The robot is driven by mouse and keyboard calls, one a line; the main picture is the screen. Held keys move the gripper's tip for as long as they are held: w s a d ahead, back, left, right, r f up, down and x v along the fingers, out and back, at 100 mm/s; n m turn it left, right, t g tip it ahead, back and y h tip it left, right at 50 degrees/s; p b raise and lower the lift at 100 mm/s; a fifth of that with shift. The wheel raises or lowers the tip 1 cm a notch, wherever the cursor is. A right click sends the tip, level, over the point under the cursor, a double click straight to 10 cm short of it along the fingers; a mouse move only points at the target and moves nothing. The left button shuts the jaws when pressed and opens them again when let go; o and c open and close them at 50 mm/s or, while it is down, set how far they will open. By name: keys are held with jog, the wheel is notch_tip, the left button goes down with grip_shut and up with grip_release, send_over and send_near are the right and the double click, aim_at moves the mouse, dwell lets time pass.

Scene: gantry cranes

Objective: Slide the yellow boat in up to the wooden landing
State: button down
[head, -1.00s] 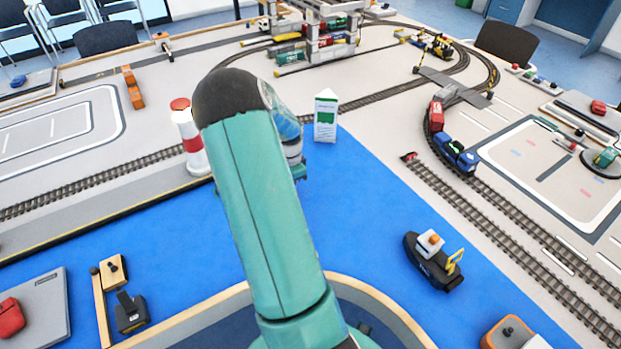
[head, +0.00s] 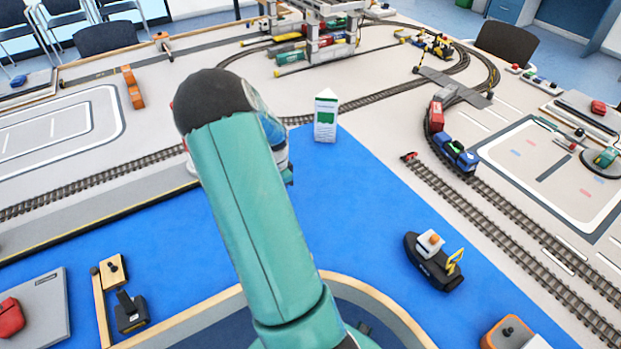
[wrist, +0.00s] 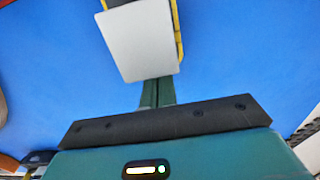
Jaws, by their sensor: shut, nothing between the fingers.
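In the wrist view, a yellow-edged thing with a flat grey plate (wrist: 143,40), probably the yellow boat, lies on the blue surface at the top middle. My gripper (wrist: 157,90) is shut, its narrow dark green fingers pointing at the plate's near edge. I cannot tell whether they touch it. In the head view, the gripper and the yellow boat do not show; my arm covers the middle of the blue area. A light wooden strip (head: 100,310), possibly part of the wooden landing, stands at the lower left.
A black tug-like boat (head: 434,262) floats on the blue at right. A white-and-green box (head: 325,117) stands at its back edge. A tan block (head: 113,270) and a black block (head: 130,313) are at lower left. Blue area between arm and black boat is clear.

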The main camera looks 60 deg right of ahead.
jog(key=shift+w+a, duration=2.4)
jog(key=shift+a, duration=2.4)
jog(key=shift+w+a, duration=2.45)
jog(key=shift+a, duration=2.3)
jog(key=shift+w+a, duration=2.4)
jog(key=shift+a, duration=2.4)
jog(key=shift+d+r, duration=0.1)
jog(key=shift+s+d+r, duration=0.2)
jog(key=shift+d+r, duration=0.05)
jog(key=shift+d, duration=0.15)
